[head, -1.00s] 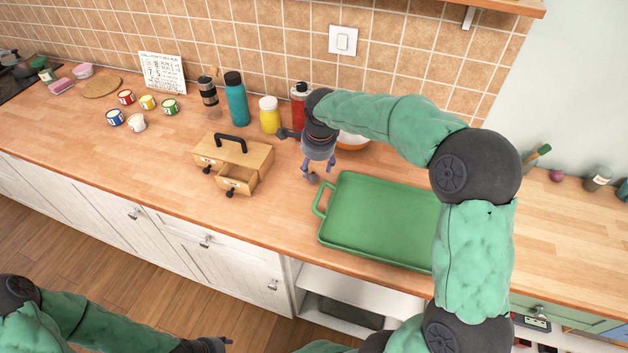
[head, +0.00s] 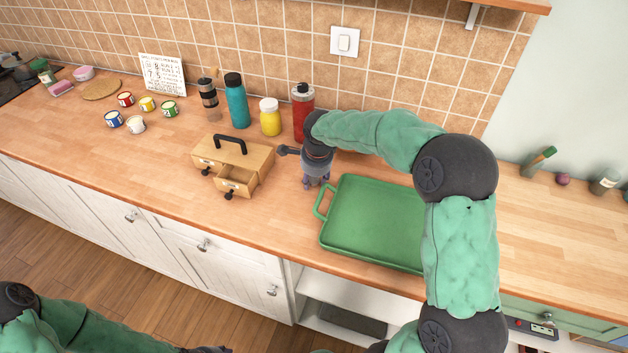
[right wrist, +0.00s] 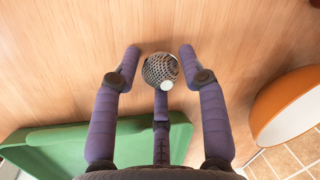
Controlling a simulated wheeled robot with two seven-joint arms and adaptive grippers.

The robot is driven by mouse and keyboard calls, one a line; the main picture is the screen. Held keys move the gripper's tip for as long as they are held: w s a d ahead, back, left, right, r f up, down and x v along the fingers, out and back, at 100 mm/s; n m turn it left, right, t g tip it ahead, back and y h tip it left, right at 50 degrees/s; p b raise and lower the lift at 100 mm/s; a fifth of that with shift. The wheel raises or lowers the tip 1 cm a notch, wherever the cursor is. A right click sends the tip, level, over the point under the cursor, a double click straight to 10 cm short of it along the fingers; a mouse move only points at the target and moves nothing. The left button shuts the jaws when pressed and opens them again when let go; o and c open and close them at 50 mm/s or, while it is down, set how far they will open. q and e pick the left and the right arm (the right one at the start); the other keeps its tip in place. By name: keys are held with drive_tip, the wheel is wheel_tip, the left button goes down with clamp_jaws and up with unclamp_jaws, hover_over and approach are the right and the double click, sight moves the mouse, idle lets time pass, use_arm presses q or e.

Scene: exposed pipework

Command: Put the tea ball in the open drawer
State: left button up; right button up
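The tea ball (right wrist: 160,70), a small grey mesh ball, sits on the wooden counter in the right wrist view. My right gripper (right wrist: 160,68) is open around it, with gaps to the two side fingers; I cannot tell whether the third finger touches it. In the head view my right gripper (head: 316,184) points down at the counter between the drawer box and the green tray, and hides the ball. The wooden drawer box (head: 255,160) has its right drawer (head: 236,180) pulled out toward the front. My left gripper (head: 212,350) is cut by the bottom edge.
The green tray (head: 370,220) lies just right of my right gripper. An orange-and-white bowl (right wrist: 285,105) is close by in the right wrist view. A red bottle (head: 302,108), yellow jar (head: 270,118) and teal bottle (head: 237,102) stand behind the box.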

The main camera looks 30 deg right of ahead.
drive_tip(key=c, duration=0.4)
drive_tip(key=shift+r, duration=0.1)
drive_tip(key=shift+r, duration=0.55)
drive_tip(key=shift+w+p+v, duration=0.25)
drive_tip(key=shift+p+v, duration=0.3)
drive_tip(key=shift+v, duration=0.55)
drive_tip(key=s+a+r+p, duration=0.1)
drive_tip(key=s+a+r, duration=0.1)
drive_tip(key=s+r, duration=0.1)
drive_tip(key=s+a+r+p, duration=0.1)
drive_tip(key=s+a+r, duration=0.1)
drive_tip(key=s, duration=0.3)
drive_tip(key=s+a+r+p, duration=0.1)
drive_tip(key=s+a+r, duration=0.1)
drive_tip(key=s+r, duration=0.2)
drive_tip(key=shift+s+a+r+p, duration=0.2)
drive_tip(key=shift+a+r+p, duration=0.1)
drive_tip(key=shift+p, duration=0.1)
